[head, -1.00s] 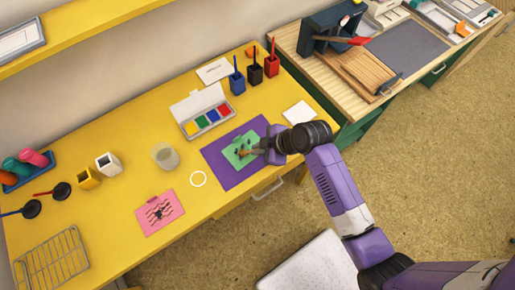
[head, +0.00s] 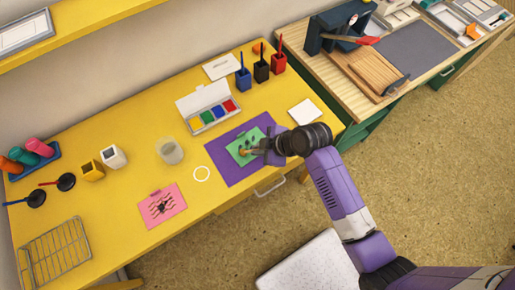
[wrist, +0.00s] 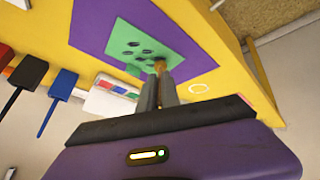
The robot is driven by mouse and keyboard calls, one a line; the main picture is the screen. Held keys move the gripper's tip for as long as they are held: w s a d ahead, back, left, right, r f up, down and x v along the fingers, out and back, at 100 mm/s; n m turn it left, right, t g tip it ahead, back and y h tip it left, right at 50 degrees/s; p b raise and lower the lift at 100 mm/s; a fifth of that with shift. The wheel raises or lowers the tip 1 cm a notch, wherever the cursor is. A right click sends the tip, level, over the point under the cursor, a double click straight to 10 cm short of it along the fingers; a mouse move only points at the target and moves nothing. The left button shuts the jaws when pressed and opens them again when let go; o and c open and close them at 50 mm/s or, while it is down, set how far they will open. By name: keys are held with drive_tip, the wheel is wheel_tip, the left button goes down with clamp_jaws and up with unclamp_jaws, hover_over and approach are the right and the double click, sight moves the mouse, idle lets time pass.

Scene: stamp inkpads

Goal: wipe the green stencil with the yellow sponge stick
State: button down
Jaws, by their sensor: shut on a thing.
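The green stencil (head: 244,143) lies on a purple mat (head: 215,152), its dark cut-outs showing. It also shows in the wrist view (wrist: 125,35). My gripper (head: 262,150) is over the stencil's right part, shut on the yellow sponge stick (head: 245,153). In the wrist view, the stick's yellow-brown end (wrist: 160,65) sticks out past my gripper's fingers (wrist: 160,92) at the stencil's edge. The stick's end is at or just above the stencil; I cannot tell whether it touches. Most of the stick is hidden between the fingers.
An open ink palette (head: 211,115) stands behind the mat. A pink spider card (head: 160,205), a white ring (head: 202,174) and a clear cup (head: 170,152) are to the left. Blue, black and red pots (head: 262,72) stand at the back. A white square (head: 305,111) lies to the right.

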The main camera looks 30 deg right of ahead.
drive_tip(key=shift+d, duration=0.4)
drive_tip(key=shift+w+d, duration=0.1)
drive_tip(key=shift+d, duration=0.45)
drive_tip(key=shift+r, duration=0.35)
wheel_tip(320, 180, up, 6)
idle(0.3)
idle(0.4)
